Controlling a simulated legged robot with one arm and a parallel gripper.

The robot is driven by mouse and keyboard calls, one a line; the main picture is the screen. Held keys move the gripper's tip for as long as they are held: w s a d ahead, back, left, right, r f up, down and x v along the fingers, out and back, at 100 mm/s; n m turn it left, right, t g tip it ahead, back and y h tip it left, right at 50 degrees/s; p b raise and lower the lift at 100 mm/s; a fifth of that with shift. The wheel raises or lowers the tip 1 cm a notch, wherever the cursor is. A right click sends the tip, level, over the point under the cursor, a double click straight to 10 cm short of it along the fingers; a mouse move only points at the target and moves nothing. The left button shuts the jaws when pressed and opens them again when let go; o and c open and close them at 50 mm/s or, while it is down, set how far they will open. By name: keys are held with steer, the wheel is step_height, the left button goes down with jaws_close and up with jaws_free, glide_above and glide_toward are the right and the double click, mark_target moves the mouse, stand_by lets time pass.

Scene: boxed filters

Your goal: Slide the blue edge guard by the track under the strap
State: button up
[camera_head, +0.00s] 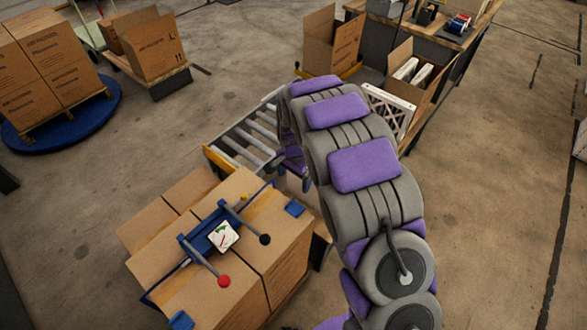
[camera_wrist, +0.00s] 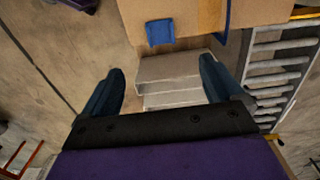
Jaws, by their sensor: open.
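A small blue edge guard (camera_head: 294,208) lies at the edge of the strapped cardboard boxes (camera_head: 285,265), on the side near the roller track (camera_head: 240,140). In the wrist view the guard (camera_wrist: 160,32) sits on the box edge, ahead of my gripper (camera_wrist: 158,88). My gripper is open and empty, its two dark fingers wide apart and short of the guard. A dark blue strap (camera_wrist: 222,14) shows right of the guard, apart from it. In the head view my arm mostly hides my gripper.
A blue tensioner (camera_head: 205,240) with a gauge and red and black knobs sits on the boxes. A second blue guard (camera_head: 181,320) is at the near edge. A workbench (camera_head: 470,45) with open cartons stands behind my arm. The floor (camera_head: 490,190) at right is clear.

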steer(key=d, duration=0.1)
steer(key=b, duration=0.1)
glide_toward(294, 210)
step_height(294, 210, down, 7)
steer(key=shift+d+r+b, duration=0.1)
steer(key=shift+r+b, duration=0.05)
steer(key=shift+b, duration=0.8)
steer(key=shift+a+f, duration=0.35)
steer(key=shift+a, duration=0.05)
steer(key=shift+d, duration=0.2)
steer(key=shift+c, duration=0.3)
steer(key=shift+d, duration=0.15)
steer(key=c, duration=1.1)
